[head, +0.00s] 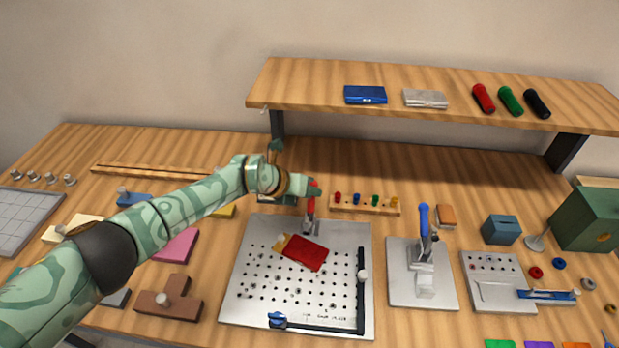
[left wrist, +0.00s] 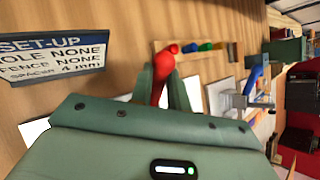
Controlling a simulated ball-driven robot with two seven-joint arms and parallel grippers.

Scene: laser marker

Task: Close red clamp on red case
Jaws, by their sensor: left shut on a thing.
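The red case (head: 305,253) lies flat on the perforated metal plate (head: 255,255), with a yellowish piece (head: 280,243) at its left end. The red clamp (head: 311,208) stands at the plate's back edge, just behind the case, with its red handle upright. My left gripper (head: 315,190) is shut on the clamp's red handle. In the left wrist view the red handle (left wrist: 162,80) sits between the two green fingers. The clamp's lower part is hidden in that view. My right gripper is not in view.
A rack of coloured pegs (head: 365,203) stands right of my gripper. A blue-handled clamp (head: 424,235) stands on another plate to the right. A black fence (head: 361,290) edges the plate. A set-up sign (left wrist: 52,53) stands close by in the left wrist view. A shelf (head: 430,85) spans the back.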

